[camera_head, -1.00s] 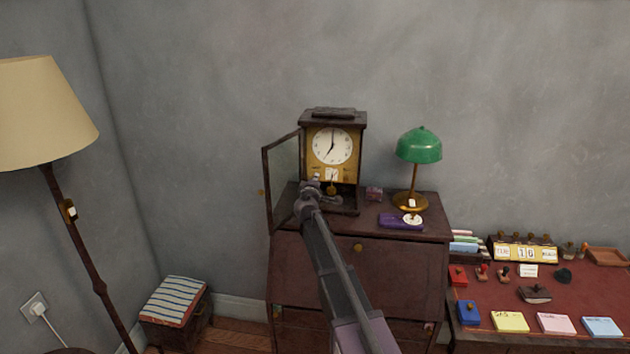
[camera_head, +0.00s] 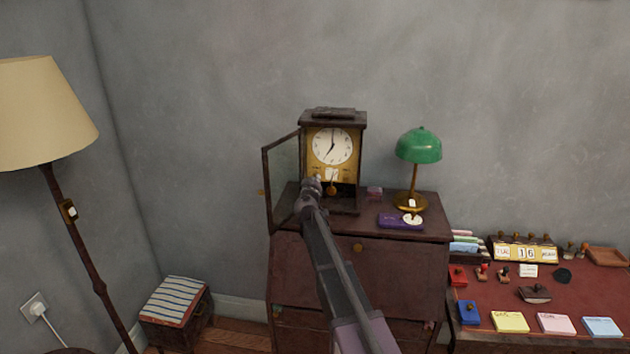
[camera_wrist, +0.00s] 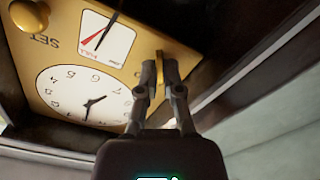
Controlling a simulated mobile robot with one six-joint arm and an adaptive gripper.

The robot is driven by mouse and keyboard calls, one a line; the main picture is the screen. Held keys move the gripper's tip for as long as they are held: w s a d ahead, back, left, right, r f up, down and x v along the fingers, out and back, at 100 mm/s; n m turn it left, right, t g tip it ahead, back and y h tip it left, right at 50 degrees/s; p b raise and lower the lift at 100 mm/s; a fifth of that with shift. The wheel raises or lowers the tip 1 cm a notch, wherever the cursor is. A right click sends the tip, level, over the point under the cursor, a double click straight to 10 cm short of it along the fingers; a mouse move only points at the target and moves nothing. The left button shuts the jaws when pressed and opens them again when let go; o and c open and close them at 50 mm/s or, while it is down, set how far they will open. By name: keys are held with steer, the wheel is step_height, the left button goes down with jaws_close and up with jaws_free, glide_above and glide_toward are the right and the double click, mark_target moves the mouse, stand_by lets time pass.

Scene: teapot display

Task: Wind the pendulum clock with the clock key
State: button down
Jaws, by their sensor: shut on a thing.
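The pendulum clock (camera_head: 333,146) stands on the dark cabinet with its glass door (camera_head: 284,180) swung open to the left. In the wrist view the clock's brass front (camera_wrist: 125,60) appears upside down, with the white dial, a small red-needle gauge and a round gold knob marked SET. My gripper (camera_head: 312,184) is at the lower left of the clock front. In the wrist view my gripper (camera_wrist: 160,72) is shut on a small brass piece, apparently the clock key (camera_wrist: 160,60), close to the brass front. The fingers hide most of it; I cannot tell whether it sits in a hole.
A green lamp (camera_head: 418,146) and a purple case (camera_head: 400,221) are on the cabinet (camera_head: 400,259) right of the clock. The open door is close on the gripper's left. A red-topped desk (camera_head: 510,291) with stamps and pads stands at right, a floor lamp (camera_head: 44,120) at left.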

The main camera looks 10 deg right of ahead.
steer(key=shift+m, duration=5.1)
steer(key=c, duration=0.8)
jaws_free()
steer(key=v, duration=1.2)
